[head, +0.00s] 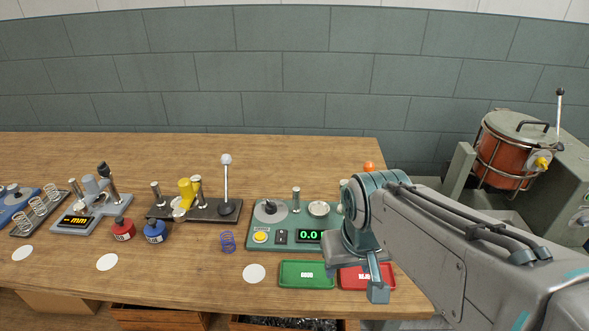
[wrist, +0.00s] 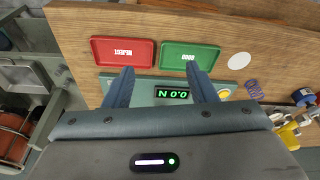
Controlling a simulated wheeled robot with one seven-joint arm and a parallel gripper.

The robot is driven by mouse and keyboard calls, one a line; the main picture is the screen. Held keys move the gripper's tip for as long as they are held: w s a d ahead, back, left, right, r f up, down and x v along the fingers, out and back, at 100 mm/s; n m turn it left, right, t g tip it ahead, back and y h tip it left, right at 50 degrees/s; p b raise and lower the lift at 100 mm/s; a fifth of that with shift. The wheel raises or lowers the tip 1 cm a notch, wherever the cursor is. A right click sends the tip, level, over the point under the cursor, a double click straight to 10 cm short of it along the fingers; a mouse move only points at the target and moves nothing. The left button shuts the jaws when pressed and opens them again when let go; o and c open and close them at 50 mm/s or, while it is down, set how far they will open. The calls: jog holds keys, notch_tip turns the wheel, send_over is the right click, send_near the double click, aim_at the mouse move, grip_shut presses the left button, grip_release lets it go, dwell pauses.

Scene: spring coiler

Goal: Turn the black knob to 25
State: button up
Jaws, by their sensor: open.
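I cannot tell for certain which part is the black knob. A dark round knob (head: 102,168) tops a post on the grey gauge with an orange "mm" display (head: 74,220), at the left of the bench. A grey dial with a dark centre (head: 270,210) sits on the green force tester (head: 262,246), whose display reads 0.0. No numbered scale is legible. My gripper (head: 377,285) is at the tester's right front, over the trays. The wrist view shows its two fingers (wrist: 160,70) apart and empty, with the tester's display between them.
A green GOOD tray (head: 307,284) and red REJECT tray (head: 352,287) lie at the front edge. A blue spring (head: 228,242), red pot (head: 122,232), blue pot (head: 155,233) and white-tipped lever (head: 226,180) stand left of the tester. A red drum machine (head: 510,150) stands right.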

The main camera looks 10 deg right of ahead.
jog(key=w+a+r+n+p, duration=0.2)
jog(key=w+a+r+n, duration=0.15)
jog(key=w, duration=0.45)
jog(key=n+g+p, duration=0.4)
jog(key=n, duration=0.6)
send_over(271, 207)
jog(key=w, duration=0.2)
jog(key=f, duration=0.1)
jog(key=shift+t, duration=0.3)
jog(key=f, duration=0.9)
jog(key=s+f+p, duration=0.1)
jog(key=f, duration=0.3)
jog(key=shift+f, duration=0.35)
jog(key=shift+c, duration=0.3)
jog(key=c, duration=0.9)
